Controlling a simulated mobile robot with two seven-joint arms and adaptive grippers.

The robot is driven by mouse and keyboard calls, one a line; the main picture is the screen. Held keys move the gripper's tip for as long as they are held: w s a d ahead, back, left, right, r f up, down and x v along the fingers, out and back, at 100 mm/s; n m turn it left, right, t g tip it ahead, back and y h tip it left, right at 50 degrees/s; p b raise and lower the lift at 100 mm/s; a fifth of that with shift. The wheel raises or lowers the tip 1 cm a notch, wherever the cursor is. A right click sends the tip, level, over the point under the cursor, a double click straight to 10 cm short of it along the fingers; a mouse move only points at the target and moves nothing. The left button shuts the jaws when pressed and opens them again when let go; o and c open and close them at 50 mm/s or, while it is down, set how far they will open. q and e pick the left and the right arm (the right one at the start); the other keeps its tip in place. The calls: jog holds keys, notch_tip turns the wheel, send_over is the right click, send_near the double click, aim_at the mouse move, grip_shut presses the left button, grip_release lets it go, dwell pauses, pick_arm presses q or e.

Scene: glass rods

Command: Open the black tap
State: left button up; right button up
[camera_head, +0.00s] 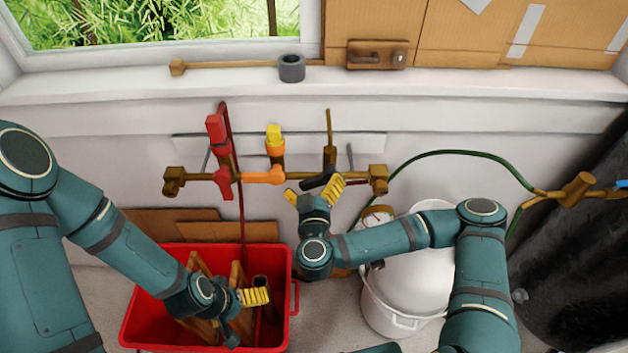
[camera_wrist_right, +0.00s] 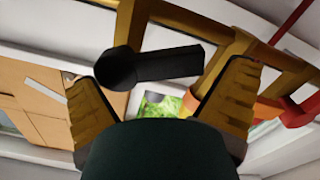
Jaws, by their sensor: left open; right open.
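The black tap (camera_head: 318,181) sits at the right part of the brass pipe (camera_head: 350,172) on the wall. In the right wrist view the black tap (camera_wrist_right: 150,66) shows as a round hub with a handle to the right. My right gripper (camera_head: 313,192) is open, and its yellow fingers are close to the tap. In the right wrist view my right gripper (camera_wrist_right: 165,95) has one finger on each side, with the tap across the gap; contact cannot be told. My left gripper (camera_head: 243,308) appears over the red crate, open, with no object seen in it.
A red tap (camera_head: 222,181) and an orange tap (camera_head: 263,175) sit left on the same pipe. The red crate (camera_head: 137,302) holds wooden pieces below. A white bucket (camera_head: 392,322), a gauge (camera_head: 377,215) and a green hose (camera_head: 440,153) are to the right.

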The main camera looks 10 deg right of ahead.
jog(key=shift+w+d, duration=0.2)
jog(key=shift+w, duration=0.7)
jog(key=c, duration=1)
jog(key=shift+c, duration=0.3)
